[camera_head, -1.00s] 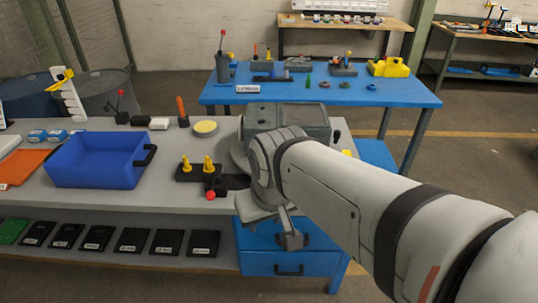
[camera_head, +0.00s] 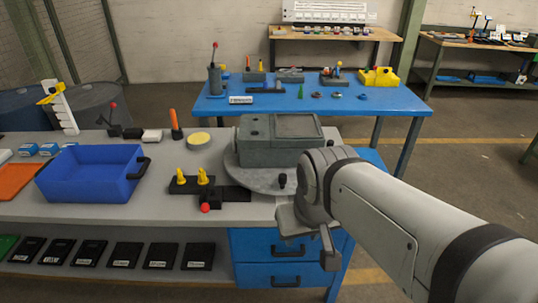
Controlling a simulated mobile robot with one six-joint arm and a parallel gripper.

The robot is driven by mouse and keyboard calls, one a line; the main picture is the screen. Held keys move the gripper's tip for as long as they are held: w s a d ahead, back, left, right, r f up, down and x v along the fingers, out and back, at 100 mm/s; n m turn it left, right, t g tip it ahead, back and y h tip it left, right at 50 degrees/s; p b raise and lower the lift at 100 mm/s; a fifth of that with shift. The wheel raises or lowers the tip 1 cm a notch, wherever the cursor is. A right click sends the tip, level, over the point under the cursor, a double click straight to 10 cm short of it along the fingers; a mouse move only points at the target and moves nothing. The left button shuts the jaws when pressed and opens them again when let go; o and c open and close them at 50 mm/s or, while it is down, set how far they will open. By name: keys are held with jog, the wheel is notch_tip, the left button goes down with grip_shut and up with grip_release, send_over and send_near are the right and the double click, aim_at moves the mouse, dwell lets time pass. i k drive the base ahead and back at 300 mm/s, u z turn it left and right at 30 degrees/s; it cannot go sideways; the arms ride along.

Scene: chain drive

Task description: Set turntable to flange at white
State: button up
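The turntable (camera_head: 243,178) is a round grey disc on the right part of the grey bench. A grey-green housing (camera_head: 280,158) stands on it. A small black knob (camera_head: 282,181) rises from the disc near its front right edge. I cannot make out a flange or a white mark. My gripper (camera_head: 328,258) is just in front of the bench's front right edge, to the right of and nearer than the turntable, apart from the knob. My arm hides the turntable's right side. The fingers are seen from behind, so their opening is unclear.
A black fixture with yellow pegs (camera_head: 192,180) and a red-knobbed lever (camera_head: 205,208) sit left of the turntable. A blue bin (camera_head: 92,174) is farther left. Blue drawers (camera_head: 280,248) are below the bench. A blue table (camera_head: 310,102) with parts stands behind.

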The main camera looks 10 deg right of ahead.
aim_at(270, 147)
jog(key=u, duration=0.05)
jog(key=i, duration=1)
jog(key=z, duration=0.05)
